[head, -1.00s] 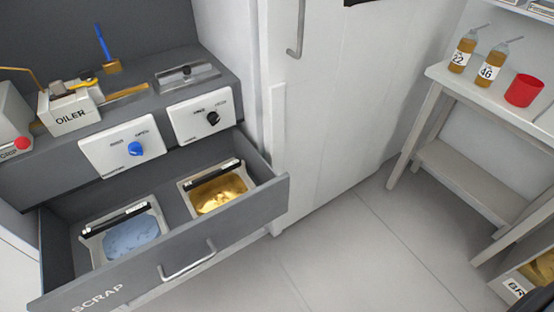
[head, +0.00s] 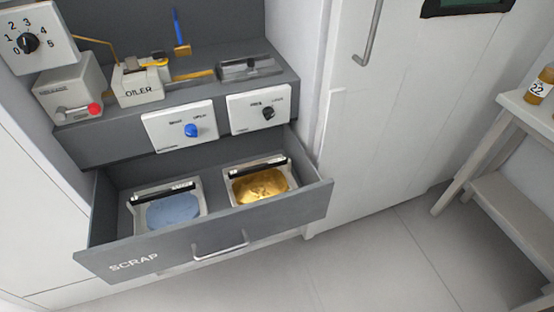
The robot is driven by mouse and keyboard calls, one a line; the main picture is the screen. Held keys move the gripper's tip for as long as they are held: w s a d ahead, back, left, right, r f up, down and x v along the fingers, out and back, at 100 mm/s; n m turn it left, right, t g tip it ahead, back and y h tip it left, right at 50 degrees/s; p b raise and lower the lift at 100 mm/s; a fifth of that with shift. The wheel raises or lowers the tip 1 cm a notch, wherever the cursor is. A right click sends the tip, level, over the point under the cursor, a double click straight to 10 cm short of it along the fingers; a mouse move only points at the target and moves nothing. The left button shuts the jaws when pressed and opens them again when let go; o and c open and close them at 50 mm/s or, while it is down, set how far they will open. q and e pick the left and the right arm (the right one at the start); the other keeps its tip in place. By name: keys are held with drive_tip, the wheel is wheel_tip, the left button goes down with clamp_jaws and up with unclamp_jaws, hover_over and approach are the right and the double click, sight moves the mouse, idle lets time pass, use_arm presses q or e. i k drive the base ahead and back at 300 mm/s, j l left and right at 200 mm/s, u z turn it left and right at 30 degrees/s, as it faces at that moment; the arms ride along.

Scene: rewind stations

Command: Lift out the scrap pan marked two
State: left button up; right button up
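The grey drawer labelled SCRAP (head: 135,263) is open below the machine in the head view. Two white scrap pans sit side by side in it, each with a black bar handle along its back. The left pan (head: 141,221) holds blue-grey material. The right pan (head: 231,189) holds gold-coloured material. No number is legible on either pan, so I cannot tell which is marked two. Neither of my grippers is in view.
Above the drawer are a panel with a blue knob (head: 191,130), a panel with a black knob (head: 268,113) and the oiler (head: 139,92). A white cabinet door (head: 400,120) stands right of the drawer. A bench (head: 500,180) is far right. The floor between is clear.

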sight(254, 181)
drive_tip(key=z, duration=3)
drive_tip(key=u, duration=3.15)
drive_tip(key=k+l+u, duration=0.15)
drive_tip(key=k+u, duration=0.25)
drive_tip(key=i, duration=0.1)
